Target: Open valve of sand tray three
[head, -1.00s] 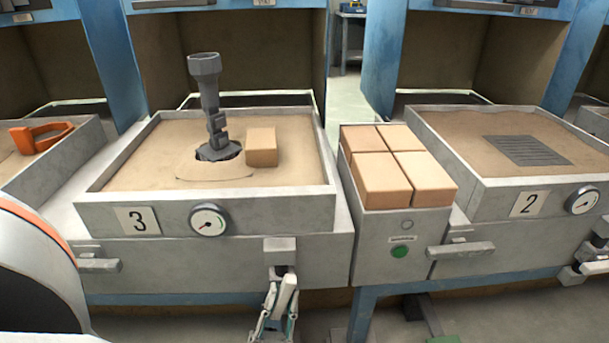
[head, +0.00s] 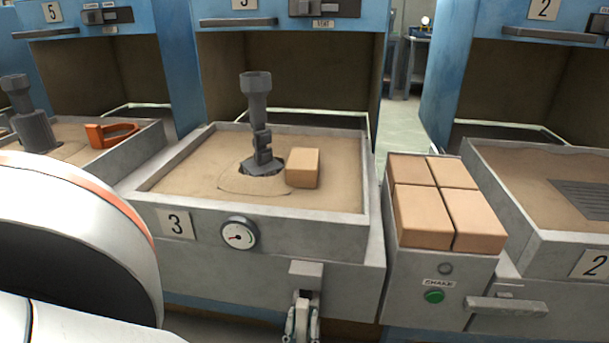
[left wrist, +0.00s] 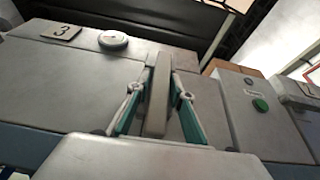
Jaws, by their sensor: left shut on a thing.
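Sand tray three (head: 157,222) stands mid-view in the head view, with a "3" label and a round dial gauge (head: 238,233) on its front. A grey valve block (head: 306,270) sits on the front face below the tray's right part. My left gripper (head: 303,312) is just below that block, at the bottom edge. In the left wrist view, its two teal-and-grey fingers (left wrist: 159,95) are shut on the grey valve lever (left wrist: 157,112), which stands between them. The lever is mostly hidden in the head view. My right gripper is not in view.
A dark grey shell (head: 257,115) stands in the tray's sand beside a tan brick (head: 303,168). A brick box (head: 408,270) with a green button (head: 434,296) stands to the right. Sand tray two (head: 565,250) is farther right. An orange tool (head: 112,134) lies at left.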

